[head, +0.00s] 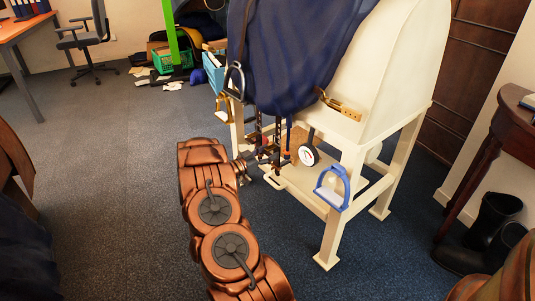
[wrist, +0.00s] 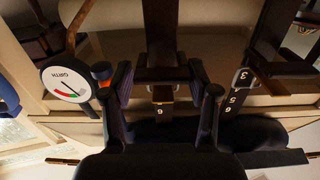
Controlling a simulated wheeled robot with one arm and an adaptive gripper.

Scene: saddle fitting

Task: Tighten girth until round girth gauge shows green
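The round white girth gauge (head: 309,155) hangs below the saddle on the stand. In the wrist view its dial (wrist: 66,84) reads GIRTH and has red and green bands along its lower edge. The needle's exact reading is too small to tell. My gripper (wrist: 160,90) is open, with its two dark fingers on either side of a dark strap end marked 6 (wrist: 162,104). Gaps show between the fingers and this strap. Another dark strap (wrist: 243,82) with several number labels hangs to the right. In the head view my gripper (head: 263,163) is small beside the dark hanging straps (head: 277,138).
The cream saddle stand (head: 353,160) bears a dark blue saddle cover (head: 290,50). A blue stirrup (head: 333,188), a brass stirrup (head: 222,106) and a dark stirrup (head: 235,80) hang around it. An orange-and-blue knob (wrist: 101,72) is close to the left finger. Boots (head: 485,230) stand right. Left floor is clear.

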